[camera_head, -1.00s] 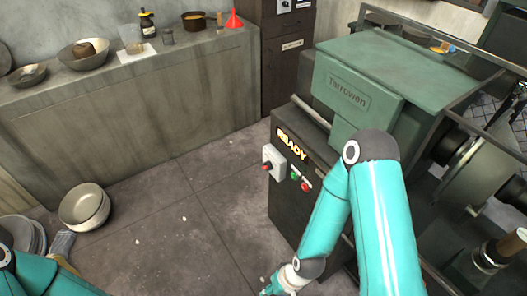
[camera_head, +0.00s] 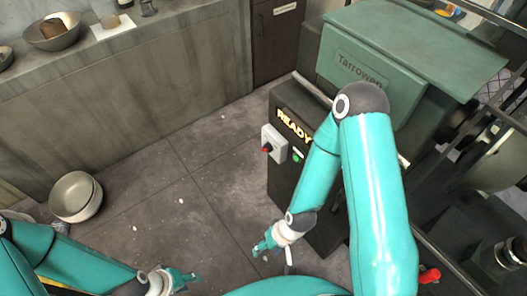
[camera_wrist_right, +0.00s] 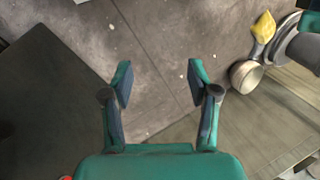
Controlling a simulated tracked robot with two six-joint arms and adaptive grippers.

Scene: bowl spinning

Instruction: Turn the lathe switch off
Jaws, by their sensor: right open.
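The lathe (camera_head: 420,45) is a green and dark machine on the right of the head view, with a lit READY sign (camera_head: 294,126) on its front cabinet. The lathe switch (camera_head: 275,139) is a light grey box with a red knob (camera_head: 267,149), left of and below the sign. My right gripper (camera_head: 264,247) hangs below the switch, clear of it. In the right wrist view my right gripper (camera_wrist_right: 158,84) is open and empty, with floor beyond. My left gripper (camera_head: 188,278) is low in the head view, away from the lathe; its jaw gap is unclear.
A green button (camera_head: 297,155) is right of the switch; my right arm covers part of the panel. A stone counter (camera_head: 120,90) with a bowl (camera_head: 52,35) runs along the wall. The floor between is clear.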

